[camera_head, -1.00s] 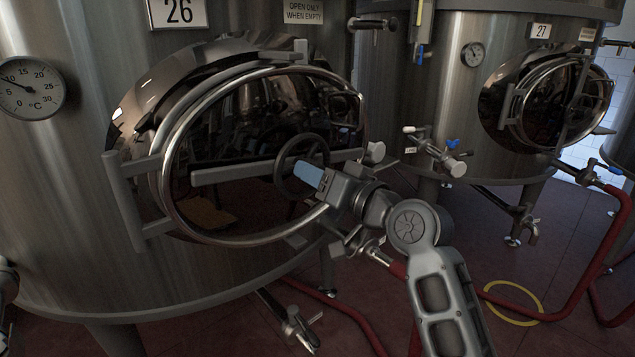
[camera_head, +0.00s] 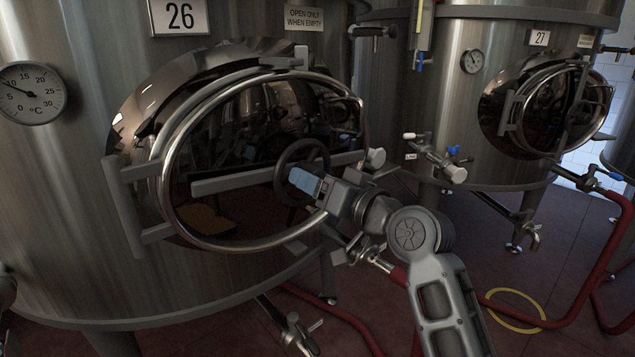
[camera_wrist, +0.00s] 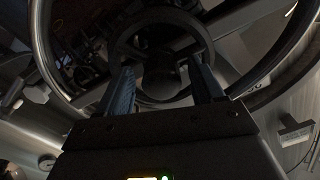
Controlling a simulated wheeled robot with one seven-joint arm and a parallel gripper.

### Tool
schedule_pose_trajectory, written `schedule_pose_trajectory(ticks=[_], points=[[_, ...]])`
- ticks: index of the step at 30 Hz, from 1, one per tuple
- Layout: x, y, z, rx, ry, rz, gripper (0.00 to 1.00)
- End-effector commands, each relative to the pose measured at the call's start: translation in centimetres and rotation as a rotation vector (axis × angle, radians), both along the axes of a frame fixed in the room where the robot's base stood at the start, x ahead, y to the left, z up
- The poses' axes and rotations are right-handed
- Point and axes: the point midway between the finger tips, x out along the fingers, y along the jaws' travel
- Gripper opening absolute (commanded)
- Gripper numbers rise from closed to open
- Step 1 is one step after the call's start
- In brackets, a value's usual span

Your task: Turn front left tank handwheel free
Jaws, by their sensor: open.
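The dark handwheel (camera_head: 283,163) sits in front of the oval manway door on tank 26 (camera_head: 60,200), on the grey crossbar (camera_head: 228,182). My gripper (camera_head: 304,181) is at the wheel's lower right part, its blue fingers pointing at the wheel and covering some of it. In the wrist view the handwheel (camera_wrist: 163,14) fills the upper middle. My gripper (camera_wrist: 166,85) is open there, with one blue finger at each side of the wheel's lower rim and hub. I cannot tell whether the fingers touch the wheel.
A shiny ring rail (camera_head: 172,205) surrounds the door, close to my arm. A valve (camera_head: 372,258) with a red hose sits below my gripper. Tank 27 (camera_head: 450,110) stands to the right with its own door. A yellow ring (camera_head: 515,325) marks the red floor.

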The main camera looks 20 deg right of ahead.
Motion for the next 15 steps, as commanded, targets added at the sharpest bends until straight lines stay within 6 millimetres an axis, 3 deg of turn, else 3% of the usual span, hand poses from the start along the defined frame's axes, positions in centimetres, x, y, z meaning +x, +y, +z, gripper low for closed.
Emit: schedule_pose_trajectory(ticks=[7,15], points=[[-0.8,-0.3,0.1,0.001,-0.003,-0.002,0.67],[-4.9,-1.6,0.0,0.0,0.0,-0.001,0.67]])
